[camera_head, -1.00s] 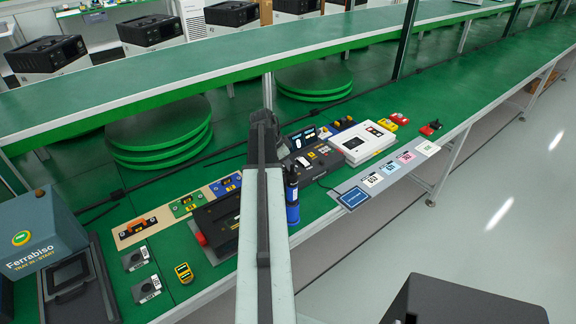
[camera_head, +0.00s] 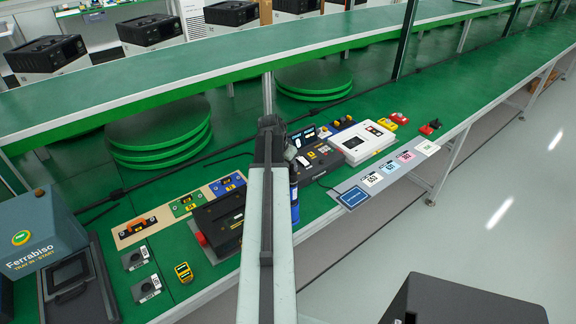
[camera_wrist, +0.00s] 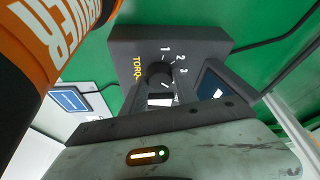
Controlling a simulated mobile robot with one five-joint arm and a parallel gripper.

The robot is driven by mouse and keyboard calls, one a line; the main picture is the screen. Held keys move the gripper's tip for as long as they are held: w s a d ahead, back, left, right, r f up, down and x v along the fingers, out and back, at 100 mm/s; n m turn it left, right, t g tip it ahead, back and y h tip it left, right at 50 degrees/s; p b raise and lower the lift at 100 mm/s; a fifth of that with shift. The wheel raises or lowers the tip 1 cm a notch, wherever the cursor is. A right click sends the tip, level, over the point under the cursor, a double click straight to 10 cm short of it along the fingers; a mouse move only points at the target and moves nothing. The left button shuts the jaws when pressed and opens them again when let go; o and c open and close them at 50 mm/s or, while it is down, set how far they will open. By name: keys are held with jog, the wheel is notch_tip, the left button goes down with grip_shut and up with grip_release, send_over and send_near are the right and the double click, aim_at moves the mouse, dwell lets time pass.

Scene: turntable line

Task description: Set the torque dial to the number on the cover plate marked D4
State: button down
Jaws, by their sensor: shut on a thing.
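In the wrist view the torque dial (camera_wrist: 158,70) is a dark round knob on a dark grey box (camera_wrist: 200,42). Yellow lettering, partly cut off, reads like "TORQ", and white 1, 2 and 3 run around the knob's upper right. My gripper (camera_wrist: 160,88) is shut on the knob; its fingers hide the lower part of the scale. I cannot tell where the knob points. In the head view my arm hides the gripper and dial.
An orange and black driver (camera_wrist: 60,50) stands close at the left in the wrist view. A black case (camera_head: 222,215), a white box (camera_head: 362,142) and a row of cards (camera_head: 373,180) lie along the bench. The green bench beyond is clear at the right.

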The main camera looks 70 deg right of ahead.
jog(key=c, duration=0.9)
grip_release()
jog(key=shift+w, duration=0.1)
jog(key=shift+c, duration=0.2)
jog(key=s+p+v, duration=0.1)
jog(key=p+v, duration=0.6)
jog(key=shift+w+r, duration=0.4)
jog(key=shift+w, duration=0.15)
jog(key=shift+a, duration=0.1)
